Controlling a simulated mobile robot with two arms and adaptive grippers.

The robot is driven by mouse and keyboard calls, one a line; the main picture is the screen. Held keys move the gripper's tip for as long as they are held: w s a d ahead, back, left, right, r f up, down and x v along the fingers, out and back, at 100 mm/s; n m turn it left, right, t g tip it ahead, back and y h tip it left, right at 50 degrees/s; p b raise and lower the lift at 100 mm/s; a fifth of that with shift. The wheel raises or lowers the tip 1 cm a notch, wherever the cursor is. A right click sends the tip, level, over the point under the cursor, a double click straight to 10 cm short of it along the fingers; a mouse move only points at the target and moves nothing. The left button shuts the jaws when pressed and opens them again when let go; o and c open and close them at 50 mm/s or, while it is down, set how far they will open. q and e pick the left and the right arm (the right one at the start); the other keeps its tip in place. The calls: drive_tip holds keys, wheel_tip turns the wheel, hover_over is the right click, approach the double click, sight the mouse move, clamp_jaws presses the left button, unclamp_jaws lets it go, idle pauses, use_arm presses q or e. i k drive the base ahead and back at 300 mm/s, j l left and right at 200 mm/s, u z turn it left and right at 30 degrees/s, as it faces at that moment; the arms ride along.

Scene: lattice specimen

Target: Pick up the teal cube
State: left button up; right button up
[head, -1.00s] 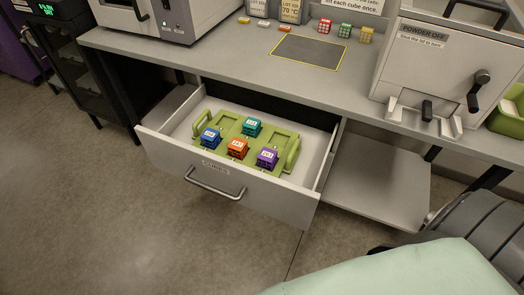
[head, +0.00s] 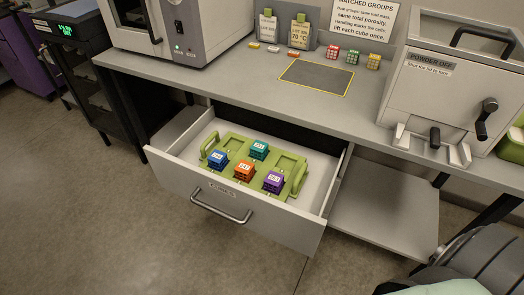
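The teal cube (head: 259,150) sits in the back row of a green tray (head: 236,142) inside the open drawer (head: 230,205). In the same tray are a blue cube (head: 217,159), an orange cube (head: 243,171) and a purple cube (head: 274,181) in front of it. The tray has a raised handle at each end, and an empty recess shows on either side of the teal cube. Neither of my grippers is in view.
The drawer sticks out below the grey bench (head: 230,85). A white oven (head: 175,25) and a powder box (head: 450,85) stand on it. A dark mat (head: 316,78) and red, green and yellow lattice cubes lie between them. A low shelf (head: 385,215) is right of the drawer. Floor in front is clear.

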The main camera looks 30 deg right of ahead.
sight(260, 151)
drive_tip(key=z, duration=3.95)
drive_tip(key=u, duration=3.2)
drive_tip(key=i+l+u, duration=0.15)
drive_tip(key=l, duration=0.15)
drive_tip(key=i+l+u, duration=0.35)
drive_tip(key=l, duration=0.3)
